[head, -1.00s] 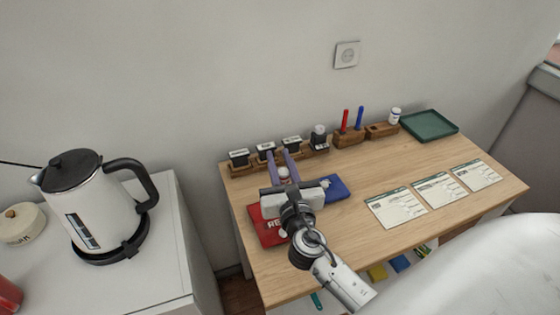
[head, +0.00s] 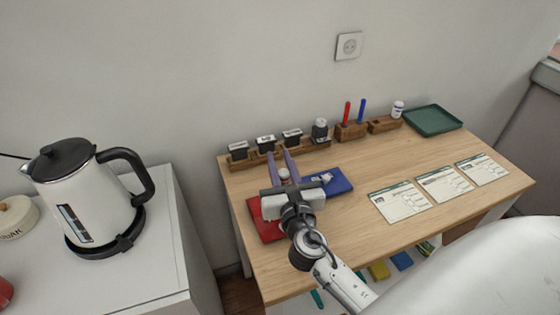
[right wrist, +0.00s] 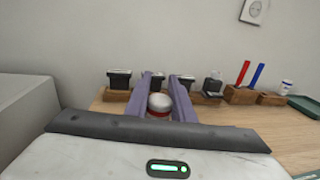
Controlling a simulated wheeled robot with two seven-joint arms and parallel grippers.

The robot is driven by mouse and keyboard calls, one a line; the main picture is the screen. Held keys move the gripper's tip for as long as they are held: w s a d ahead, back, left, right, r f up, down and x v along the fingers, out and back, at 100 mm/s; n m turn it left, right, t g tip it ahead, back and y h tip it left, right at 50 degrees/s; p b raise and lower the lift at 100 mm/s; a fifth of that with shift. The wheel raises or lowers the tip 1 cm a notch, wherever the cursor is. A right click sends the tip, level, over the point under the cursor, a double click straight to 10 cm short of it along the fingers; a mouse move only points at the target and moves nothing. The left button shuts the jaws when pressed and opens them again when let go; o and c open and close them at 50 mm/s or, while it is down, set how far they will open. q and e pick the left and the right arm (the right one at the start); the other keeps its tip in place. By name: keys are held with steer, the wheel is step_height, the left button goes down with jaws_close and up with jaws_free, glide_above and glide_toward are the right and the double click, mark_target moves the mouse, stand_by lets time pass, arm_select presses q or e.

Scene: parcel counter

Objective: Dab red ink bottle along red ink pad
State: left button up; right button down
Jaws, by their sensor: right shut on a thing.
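My right gripper (head: 286,168) reaches over the red ink pad (head: 256,218) from the front. Its purple fingers are shut on a small bottle with a white cap (head: 283,174). In the right wrist view the bottle (right wrist: 159,103) sits between the fingers, with a red band under its white top. The gripper hides much of the red pad and the bottle's lower end, so I cannot tell whether the bottle touches the pad. A blue ink pad (head: 338,182) lies just right of the red one, with a small pale item (head: 326,177) on it. My left gripper is not in view.
A wooden rack (head: 246,162) with several stamps runs along the back. Holders with a red pen (head: 347,112), a blue pen (head: 361,111) and a white bottle (head: 397,109) follow. A green tray (head: 432,121) and cards (head: 399,202) lie right. A kettle (head: 83,200) stands left.

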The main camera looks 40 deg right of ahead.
steer(key=shift+f+b, duration=0.5)
steer(key=shift+f, duration=0.1)
stand_by(0.7)
steer(key=shift+s+f, duration=0.1)
steer(key=shift+f, duration=0.15)
stand_by(1.1)
steer(key=shift+r, duration=0.1)
steer(key=shift+r+p, duration=1.65)
steer(key=shift+p, duration=0.15)
steer(key=shift+r+p, duration=1.2)
steer(key=shift+r, duration=0.8)
